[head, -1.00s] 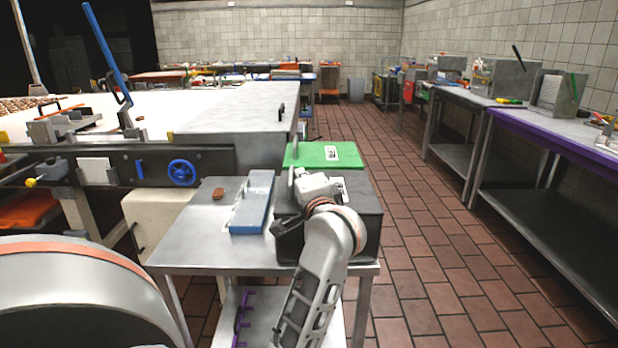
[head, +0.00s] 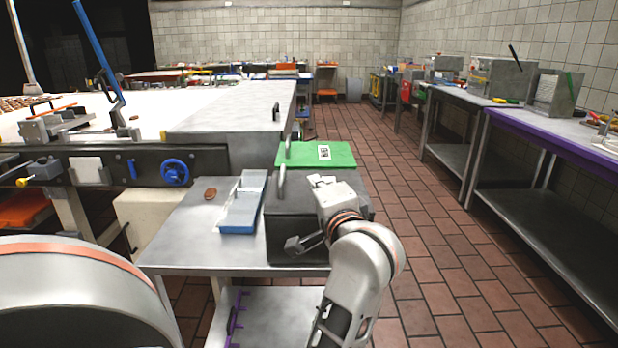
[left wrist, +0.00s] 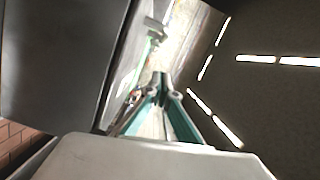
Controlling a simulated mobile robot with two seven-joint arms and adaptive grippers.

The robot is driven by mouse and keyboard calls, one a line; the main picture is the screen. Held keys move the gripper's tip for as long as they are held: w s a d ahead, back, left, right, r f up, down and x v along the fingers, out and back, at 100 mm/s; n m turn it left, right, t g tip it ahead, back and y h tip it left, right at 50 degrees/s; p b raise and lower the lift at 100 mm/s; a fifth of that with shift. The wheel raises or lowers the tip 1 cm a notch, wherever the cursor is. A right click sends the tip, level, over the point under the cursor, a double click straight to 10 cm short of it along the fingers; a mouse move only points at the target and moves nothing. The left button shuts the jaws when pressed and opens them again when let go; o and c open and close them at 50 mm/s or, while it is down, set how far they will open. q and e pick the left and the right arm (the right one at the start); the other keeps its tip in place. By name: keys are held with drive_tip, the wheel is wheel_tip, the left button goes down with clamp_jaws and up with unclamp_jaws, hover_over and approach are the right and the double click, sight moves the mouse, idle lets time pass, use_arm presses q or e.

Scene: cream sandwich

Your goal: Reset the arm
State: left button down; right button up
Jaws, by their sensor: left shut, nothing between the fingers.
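My left gripper (head: 291,246) is shut and empty. It hangs in front of the dark box (head: 285,215) that stands at the right end of the small grey table (head: 190,250), with its fingers pointing left. In the left wrist view the two green-edged fingers (left wrist: 160,78) meet at their tips with nothing between them. A large dark surface fills the left of that view, and I cannot tell which thing it is. My right gripper is not in view.
A blue-grey tray (head: 241,215) and a small brown biscuit (head: 210,194) lie left of the dark box. A green-lidded box (head: 310,154) is behind it. A conveyor machine with a blue handwheel (head: 174,172) stands at left. The tiled floor (head: 440,240) at right is clear.

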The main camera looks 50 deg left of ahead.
use_arm(q)
drive_tip(key=shift+s+d+f, duration=0.1)
drive_tip(key=shift+s+d, duration=0.1)
drive_tip(key=shift+d, duration=0.5)
drive_tip(key=shift+v, duration=0.75)
